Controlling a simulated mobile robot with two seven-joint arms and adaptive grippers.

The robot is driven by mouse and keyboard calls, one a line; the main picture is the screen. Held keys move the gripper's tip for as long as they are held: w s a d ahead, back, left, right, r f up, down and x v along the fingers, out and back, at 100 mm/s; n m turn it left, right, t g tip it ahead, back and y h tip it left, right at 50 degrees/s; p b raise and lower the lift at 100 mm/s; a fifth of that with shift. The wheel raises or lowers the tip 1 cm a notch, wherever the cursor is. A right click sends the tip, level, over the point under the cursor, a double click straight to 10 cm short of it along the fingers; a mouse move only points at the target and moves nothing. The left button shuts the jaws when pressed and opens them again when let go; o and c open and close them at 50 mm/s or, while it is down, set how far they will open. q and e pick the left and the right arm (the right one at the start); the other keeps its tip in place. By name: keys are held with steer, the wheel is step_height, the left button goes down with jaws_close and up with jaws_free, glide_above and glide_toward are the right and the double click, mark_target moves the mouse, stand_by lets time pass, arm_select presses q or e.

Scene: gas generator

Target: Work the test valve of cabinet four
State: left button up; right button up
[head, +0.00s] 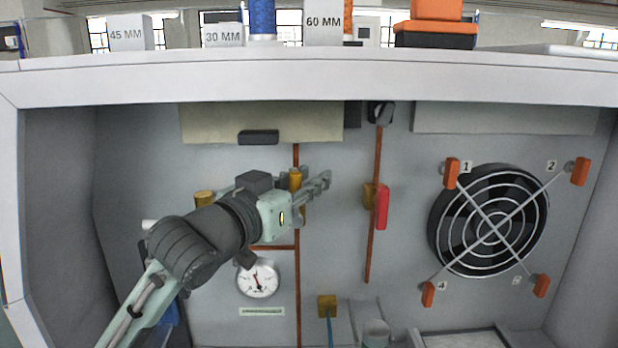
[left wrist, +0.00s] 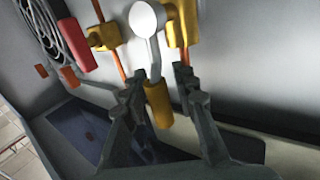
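My left gripper (head: 322,184) reaches in from the left in front of the cabinet's back panel, over the upper part of a vertical copper pipe (head: 298,312). In the left wrist view, its fingers (left wrist: 160,85) are apart. A yellow-orange handle (left wrist: 158,105) on a pale, round-headed stem (left wrist: 147,20) lies between them, with a gap to the right finger. Contact on the left side cannot be told. A yellow fitting (left wrist: 184,22) sits just behind. In the head view, a yellow part (head: 295,179) shows beside the gripper. I cannot read which valve is the test valve. My right gripper is not in view.
A red-handled valve (head: 382,207) sits on another copper pipe, right of my gripper. A pressure gauge (head: 258,279) is below. A fan (head: 490,221) with orange clips (head: 451,174) is at right. The cabinet's top edge (head: 300,81) spans above.

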arm_select(q)
steer(key=shift+w+d, duration=0.15)
steer(key=shift+w, duration=0.1)
jaws_close()
steer(key=shift+w, duration=0.1)
stand_by(0.3)
